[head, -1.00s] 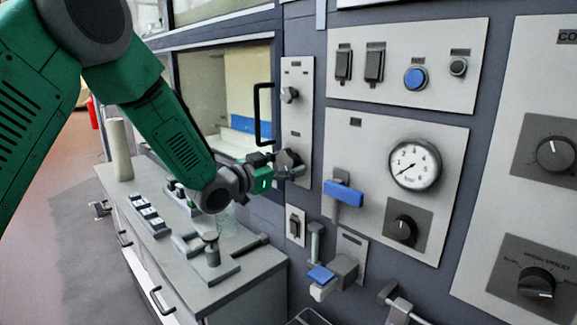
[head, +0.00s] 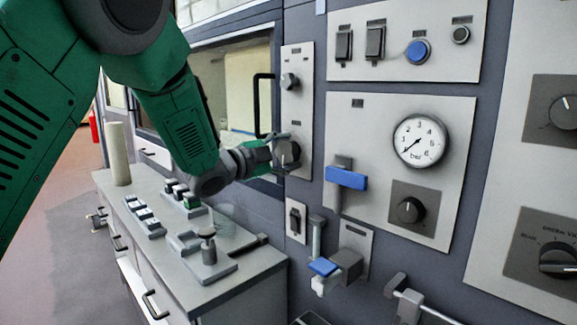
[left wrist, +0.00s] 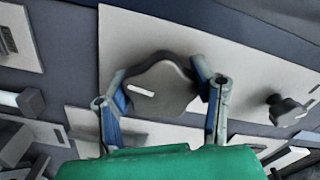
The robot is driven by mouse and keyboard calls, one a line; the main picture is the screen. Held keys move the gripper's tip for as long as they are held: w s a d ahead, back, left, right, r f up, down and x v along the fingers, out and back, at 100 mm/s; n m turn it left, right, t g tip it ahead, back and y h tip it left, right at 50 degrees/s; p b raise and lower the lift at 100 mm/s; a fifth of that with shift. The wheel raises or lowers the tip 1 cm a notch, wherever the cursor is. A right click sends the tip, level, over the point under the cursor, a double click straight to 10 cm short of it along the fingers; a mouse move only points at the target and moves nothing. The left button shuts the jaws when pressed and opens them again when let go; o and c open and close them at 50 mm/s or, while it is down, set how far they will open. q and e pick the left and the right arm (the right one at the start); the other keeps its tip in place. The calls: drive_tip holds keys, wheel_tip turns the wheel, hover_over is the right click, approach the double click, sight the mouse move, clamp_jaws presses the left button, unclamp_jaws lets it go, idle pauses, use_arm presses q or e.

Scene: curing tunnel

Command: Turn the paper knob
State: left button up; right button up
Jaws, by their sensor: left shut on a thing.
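The paper knob (head: 291,156) is a dark grey knob low on a narrow light panel, right of the window. Its small lettering cannot be read. My left gripper (head: 281,151) is shut on it from the left and partly covers it. In the left wrist view the knob (left wrist: 161,90) sits between the two fingers, which touch its sides. A white mark on its face points toward the left of that view. A second, smaller knob (head: 290,81) is higher on the same panel and shows at the right of the left wrist view (left wrist: 285,110). My right gripper is not in view.
A black bar handle (head: 259,105) stands out just left of the panel. A blue-handled lever (head: 346,178), pressure gauge (head: 419,141) and another knob (head: 409,210) are to the right. Below is a grey bench (head: 225,280) with small fixtures and a cylinder (head: 119,153).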

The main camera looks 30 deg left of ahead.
use_arm(q)
drive_tip(key=shift+f+m+b, duration=0.2)
drive_tip(key=shift+m+b, duration=0.65)
drive_tip(key=shift+m, duration=0.15)
drive_tip(key=shift+f+m+b, duration=0.15)
drive_tip(key=shift+m+b, duration=0.7)
drive_tip(key=shift+m, duration=0.15)
drive_tip(key=o, duration=1.2)
drive_tip(key=shift+s, duration=0.1)
drive_tip(key=shift+r, duration=0.15)
drive_tip(key=shift+a, duration=0.1)
drive_tip(key=shift+s+r, duration=0.1)
drive_tip(key=shift+s, duration=0.1)
drive_tip(key=v, duration=1.1)
drive_tip(key=shift+s+a, duration=0.2)
